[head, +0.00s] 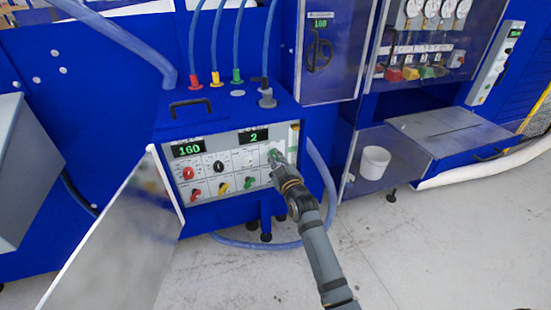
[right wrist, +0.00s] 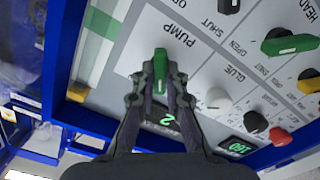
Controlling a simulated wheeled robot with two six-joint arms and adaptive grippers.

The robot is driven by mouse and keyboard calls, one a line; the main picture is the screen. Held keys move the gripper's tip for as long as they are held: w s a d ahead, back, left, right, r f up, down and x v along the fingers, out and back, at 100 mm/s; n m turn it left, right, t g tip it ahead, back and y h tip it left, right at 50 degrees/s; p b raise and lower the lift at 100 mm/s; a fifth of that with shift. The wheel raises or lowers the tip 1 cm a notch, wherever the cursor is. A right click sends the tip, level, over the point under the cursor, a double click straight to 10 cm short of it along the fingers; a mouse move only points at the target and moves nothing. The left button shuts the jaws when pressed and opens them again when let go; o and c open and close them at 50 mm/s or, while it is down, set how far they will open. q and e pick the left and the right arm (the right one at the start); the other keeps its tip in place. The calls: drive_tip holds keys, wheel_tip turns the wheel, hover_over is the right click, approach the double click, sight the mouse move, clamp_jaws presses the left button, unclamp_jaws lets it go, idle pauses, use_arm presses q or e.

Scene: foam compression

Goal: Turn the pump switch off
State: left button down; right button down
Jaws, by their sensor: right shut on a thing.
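The pump switch is a small green handle (right wrist: 160,62) beside the printed word PUMP on the light grey control panel (head: 235,160). In the right wrist view it stands between the fingertips of my right gripper (right wrist: 160,80), which is shut on it. In the head view my right gripper (head: 277,160) is at the right end of the panel and mostly covers the switch. I cannot read from its angle whether the switch is on or off. My left gripper is not in view.
Left of my gripper are several red, yellow, green and black knobs and displays (head: 190,149) reading 160 and 2. The open metal door (head: 120,245) hangs at lower left. A blue hose (head: 325,180) runs at the right. A white bucket (head: 375,162) stands further right.

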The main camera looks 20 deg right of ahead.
idle(0.3)
drive_tip(key=c, duration=1.4)
unclamp_jaws()
drive_tip(key=s, duration=1.2)
drive_tip(key=shift+d, duration=0.2)
